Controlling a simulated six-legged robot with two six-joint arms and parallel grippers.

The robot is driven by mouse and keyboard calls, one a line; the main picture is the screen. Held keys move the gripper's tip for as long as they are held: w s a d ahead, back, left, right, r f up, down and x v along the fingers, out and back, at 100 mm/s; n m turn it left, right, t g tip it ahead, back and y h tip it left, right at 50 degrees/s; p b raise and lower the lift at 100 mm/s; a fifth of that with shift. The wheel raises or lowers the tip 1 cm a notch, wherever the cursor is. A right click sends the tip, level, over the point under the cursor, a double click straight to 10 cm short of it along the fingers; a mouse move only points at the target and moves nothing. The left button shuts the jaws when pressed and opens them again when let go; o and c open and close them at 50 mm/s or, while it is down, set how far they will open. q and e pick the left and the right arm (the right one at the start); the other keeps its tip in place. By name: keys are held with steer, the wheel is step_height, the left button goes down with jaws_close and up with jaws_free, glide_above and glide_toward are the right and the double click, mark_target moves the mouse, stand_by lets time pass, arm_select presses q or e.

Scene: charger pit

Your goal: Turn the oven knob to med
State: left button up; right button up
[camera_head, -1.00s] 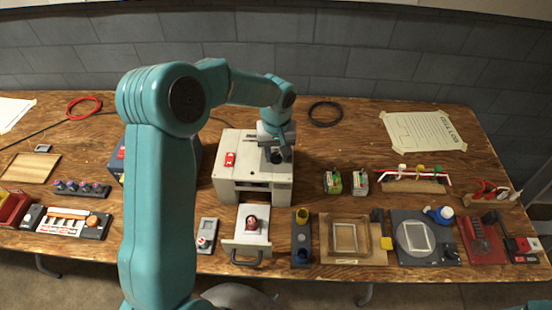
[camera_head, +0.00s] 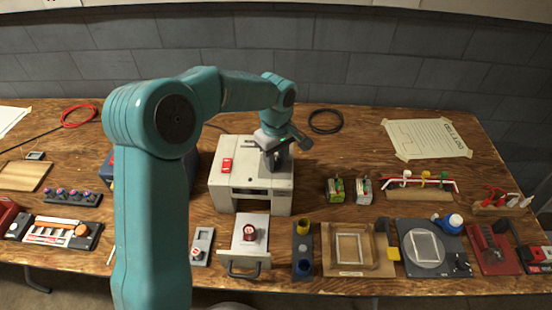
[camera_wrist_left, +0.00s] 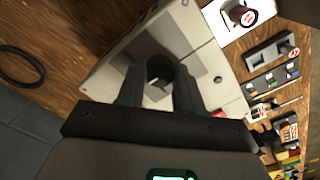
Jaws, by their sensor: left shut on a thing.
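The oven is a pale box (camera_head: 222,185) in the middle of the table, with a red-marked part (camera_head: 227,165) on its top. My left gripper (camera_head: 275,160) points down at the oven's top. In the left wrist view, its two fingers (camera_wrist_left: 159,74) stand on either side of a dark round knob (camera_wrist_left: 160,68) and are shut on it. The head view hides most of the knob behind the gripper. I cannot read any setting marks around it. My right gripper is not in view.
A pulled-out tray (camera_head: 235,250) with a red round item (camera_head: 250,232) stands at the oven's front. A grey switch box (camera_head: 202,245) is left of it, and a block with a yellow cup (camera_head: 302,250) is right. A black cable coil (camera_head: 325,121) lies behind.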

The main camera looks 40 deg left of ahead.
mark_target(276, 162)
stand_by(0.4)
arm_select(q)
steer(key=o, duration=1)
steer(key=shift+a, duration=0.1)
steer(key=shift+o, duration=0.2)
steer(key=shift+r, duration=0.1)
step_height(276, 162, up, 16)
steer(key=p, duration=0.1)
steer(key=shift+r, duration=0.1)
